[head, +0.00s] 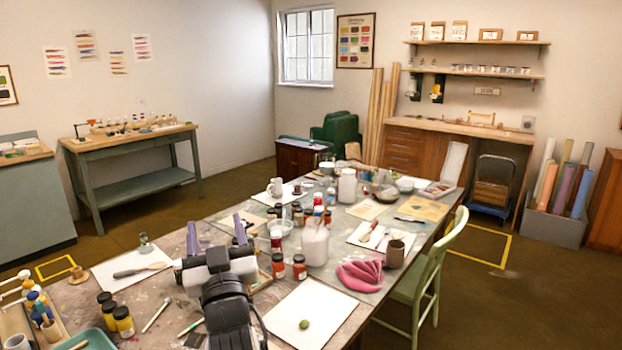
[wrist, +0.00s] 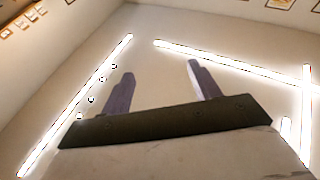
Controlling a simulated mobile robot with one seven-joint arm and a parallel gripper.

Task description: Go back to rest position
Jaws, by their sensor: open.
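My gripper (head: 216,232) is raised above the near part of the long work table (head: 160,215), with its two purple-grey fingers pointing up and apart. In the wrist view my gripper (wrist: 160,88) is open, and nothing is between its fingers. That view looks up past the fingers at the wall and bright strip lights. My arm hides part of the table top beneath and behind it.
A pink cloth (head: 360,274) lies further right. A green chair (head: 427,270) stands at the table's right side.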

